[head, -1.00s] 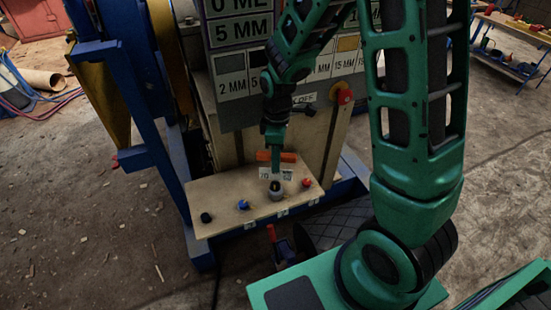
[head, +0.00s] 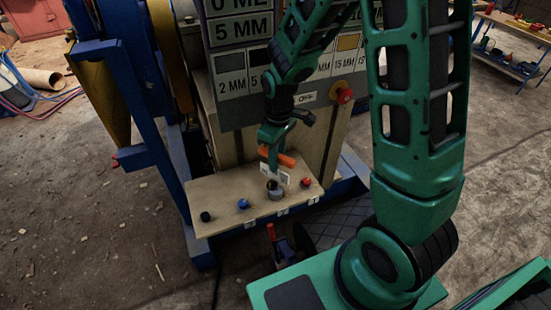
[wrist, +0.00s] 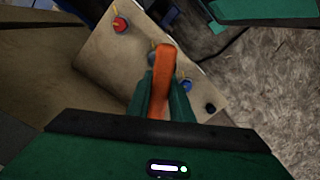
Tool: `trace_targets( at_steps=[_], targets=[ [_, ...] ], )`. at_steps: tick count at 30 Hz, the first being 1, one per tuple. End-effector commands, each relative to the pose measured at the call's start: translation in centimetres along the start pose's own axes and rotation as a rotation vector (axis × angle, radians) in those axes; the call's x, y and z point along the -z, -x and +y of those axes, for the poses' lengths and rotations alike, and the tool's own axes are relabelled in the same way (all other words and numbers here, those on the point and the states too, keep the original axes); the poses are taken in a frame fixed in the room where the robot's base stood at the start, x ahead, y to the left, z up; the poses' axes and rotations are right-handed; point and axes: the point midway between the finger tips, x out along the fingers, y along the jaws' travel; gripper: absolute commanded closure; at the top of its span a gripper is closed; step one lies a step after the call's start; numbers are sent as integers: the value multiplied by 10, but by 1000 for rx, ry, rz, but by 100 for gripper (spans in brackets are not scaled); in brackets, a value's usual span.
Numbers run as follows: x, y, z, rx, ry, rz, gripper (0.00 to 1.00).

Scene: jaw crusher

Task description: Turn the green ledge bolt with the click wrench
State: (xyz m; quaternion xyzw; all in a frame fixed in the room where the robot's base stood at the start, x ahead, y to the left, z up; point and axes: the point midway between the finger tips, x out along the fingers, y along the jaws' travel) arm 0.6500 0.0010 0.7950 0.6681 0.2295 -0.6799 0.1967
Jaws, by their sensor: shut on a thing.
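My gripper (head: 271,158) is shut on the orange handle of the click wrench (head: 279,157), above the ledge (head: 225,190) on the crusher's front. In the wrist view the orange wrench (wrist: 161,80) stands between my green fingers. Below it in the head view is a grey collar with a dark top (head: 275,190); I cannot tell whether the wrench touches it. Other bolt heads on the ledge are red (head: 306,182), blue (head: 243,204) and very dark (head: 205,217). No bolt shows clearly as green.
A grey sign panel (head: 235,75) with millimetre labels rises behind my gripper. A red knob (head: 344,95) sticks out at its right. The crusher's blue frame (head: 165,155) stands left of the ledge. The floor at the front left is open, with small debris.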

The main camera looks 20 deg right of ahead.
Motion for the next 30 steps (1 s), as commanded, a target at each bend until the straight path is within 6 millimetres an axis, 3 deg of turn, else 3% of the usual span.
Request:
trace_targets(
  at_steps=[13, 22, 30],
  targets=[
    [1, 1, 2, -3, -69, 7, 100],
    [1, 1, 2, -3, -258, 17, 100],
    [1, 1, 2, -4, -267, 18, 100]
  ],
)
